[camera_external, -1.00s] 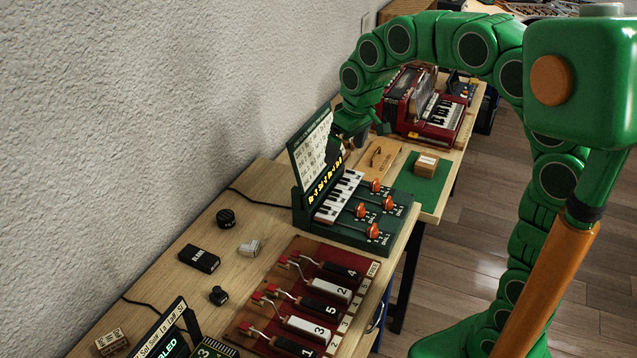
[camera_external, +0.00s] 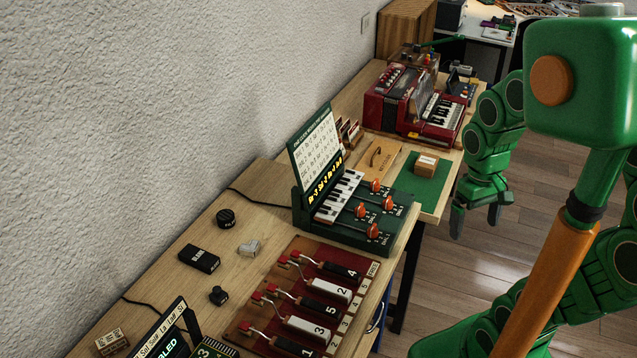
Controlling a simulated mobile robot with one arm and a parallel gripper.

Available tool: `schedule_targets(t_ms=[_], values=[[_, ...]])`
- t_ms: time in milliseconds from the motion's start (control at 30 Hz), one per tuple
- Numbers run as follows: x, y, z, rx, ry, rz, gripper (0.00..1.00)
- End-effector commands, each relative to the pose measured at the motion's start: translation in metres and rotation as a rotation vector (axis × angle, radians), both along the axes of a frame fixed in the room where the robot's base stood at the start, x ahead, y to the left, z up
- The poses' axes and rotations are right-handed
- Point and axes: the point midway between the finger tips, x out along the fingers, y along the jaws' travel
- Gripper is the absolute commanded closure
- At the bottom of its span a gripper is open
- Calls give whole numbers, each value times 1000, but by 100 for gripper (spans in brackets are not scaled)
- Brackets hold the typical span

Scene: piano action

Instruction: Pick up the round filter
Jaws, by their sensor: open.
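A small black round piece (camera_external: 226,218), with pale lettering too small to read surely, stands on the wooden table (camera_external: 262,222) near the wall; it looks like the round filter. A second small black knob-like piece (camera_external: 218,295) lies closer to the camera. My gripper (camera_external: 476,213) hangs pointing down, open and empty, off the right edge of the table, in front of the floor. It is well to the right of the round piece and touches nothing that I can see.
A black block (camera_external: 199,258) and a grey angled piece (camera_external: 249,247) lie near the round piece. The green keyboard device (camera_external: 352,218) with its upright panel stands between them and my gripper. A red board with numbered keys (camera_external: 305,300) and a red accordion (camera_external: 415,105) flank it.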

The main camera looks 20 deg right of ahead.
Motion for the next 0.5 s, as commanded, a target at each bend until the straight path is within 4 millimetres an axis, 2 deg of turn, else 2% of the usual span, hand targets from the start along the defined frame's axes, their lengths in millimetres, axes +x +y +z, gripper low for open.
schedule_targets(t_ms=[33,133,367,433,500], values=[[-11,-3,-4,-2,11,-16,0],[-23,-6,-8,-5,26,-34,0],[-30,-8,-10,-7,33,-44,0],[-30,-8,-9,-7,33,-43,11],[-30,-8,-9,-7,33,-43,14]])
